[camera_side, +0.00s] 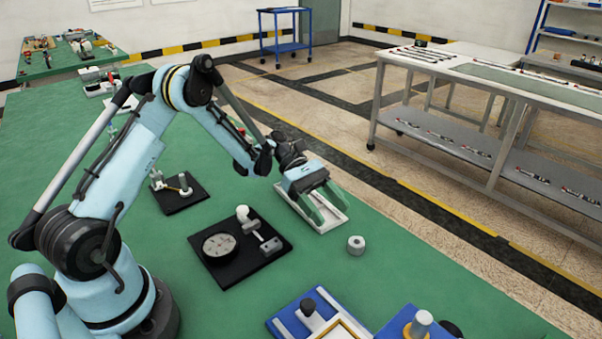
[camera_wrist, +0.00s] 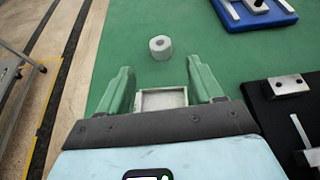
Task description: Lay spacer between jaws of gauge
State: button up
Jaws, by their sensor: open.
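A short grey ring-like cylinder, seemingly the spacer (camera_side: 356,245), stands on the green table. It also shows ahead of my fingers in the wrist view (camera_wrist: 160,47). My gripper (camera_side: 326,207) is open and empty, low over a shallow white tray (camera_side: 341,216), and apart from the spacer. The tray shows between the two green fingers (camera_wrist: 164,90) in the wrist view. I cannot tell which fixture is the gauge. A black plate (camera_side: 215,272) bears a round disc, a pale knob and a metal bracket. A blue plate (camera_side: 283,323) bears a black knob.
Another black plate (camera_side: 178,207) with small posts sits farther back. A blue block (camera_side: 395,325) with a yellow ring and pale knob is at the front edge of the picture. Green table around the spacer is clear. A white workbench (camera_side: 455,75) stands beyond the floor stripe.

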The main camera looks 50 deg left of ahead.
aim_at(354, 239)
jog(key=x, duration=0.8)
jog(key=shift+d, duration=0.25)
jog(key=shift+c, duration=0.2)
grip_shut()
jog(key=shift+r, duration=0.1)
